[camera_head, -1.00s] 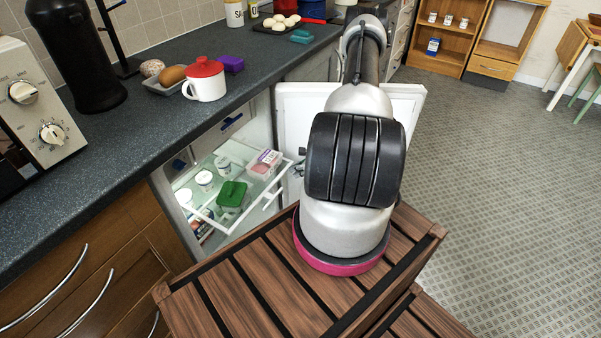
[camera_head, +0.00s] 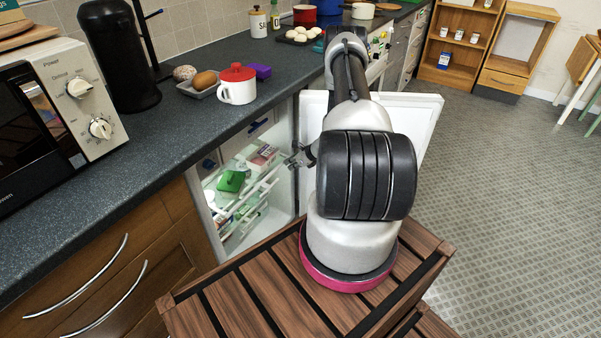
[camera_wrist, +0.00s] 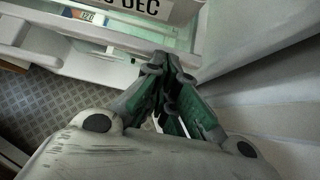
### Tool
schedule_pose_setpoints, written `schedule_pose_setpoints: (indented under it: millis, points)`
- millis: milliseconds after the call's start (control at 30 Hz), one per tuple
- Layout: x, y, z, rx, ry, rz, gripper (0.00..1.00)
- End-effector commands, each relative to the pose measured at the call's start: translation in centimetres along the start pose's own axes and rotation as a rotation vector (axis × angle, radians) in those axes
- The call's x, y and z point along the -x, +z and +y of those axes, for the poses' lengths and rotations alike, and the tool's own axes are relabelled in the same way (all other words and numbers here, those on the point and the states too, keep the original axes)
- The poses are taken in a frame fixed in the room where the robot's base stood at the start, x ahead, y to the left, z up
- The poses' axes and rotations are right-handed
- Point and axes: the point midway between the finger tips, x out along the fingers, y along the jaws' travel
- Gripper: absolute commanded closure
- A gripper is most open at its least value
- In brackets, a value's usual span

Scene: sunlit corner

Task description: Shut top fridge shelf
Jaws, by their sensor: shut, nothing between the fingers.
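The fridge (camera_head: 278,145) stands open under the counter, its white door (camera_head: 425,112) swung out to the right. Its top shelf (camera_head: 262,186) is a glass shelf with a white front edge. A green box (camera_head: 231,181) and a pink-and-white pack (camera_head: 262,157) are on it. My gripper (camera_head: 300,158) is shut and empty, at the right end of the shelf front. In the wrist view my gripper (camera_wrist: 168,72) points toward a pale shelf edge and a lettered pack (camera_wrist: 140,8). I cannot tell whether the fingertips touch the shelf.
The counter (camera_head: 180,130) runs above the fridge and holds a red-lidded white mug (camera_head: 237,90), a purple box (camera_head: 258,71) and a microwave (camera_head: 60,95). Lower shelf items show beneath the top shelf. The open door is close to my arm's right side. Open floor (camera_head: 500,150) lies right.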

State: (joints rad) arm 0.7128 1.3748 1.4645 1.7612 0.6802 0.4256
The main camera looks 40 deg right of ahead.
Motion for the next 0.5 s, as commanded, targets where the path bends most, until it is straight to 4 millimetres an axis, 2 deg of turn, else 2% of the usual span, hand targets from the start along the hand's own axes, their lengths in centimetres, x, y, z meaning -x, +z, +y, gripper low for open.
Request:
schedule_pose_setpoints:
  millis: [200,500]
  points:
    - [-2.7,2.5,0.1,0.002,0.001,0.001,1.00]
    - [-4.0,3.9,0.0,0.000,0.000,0.001,1.00]
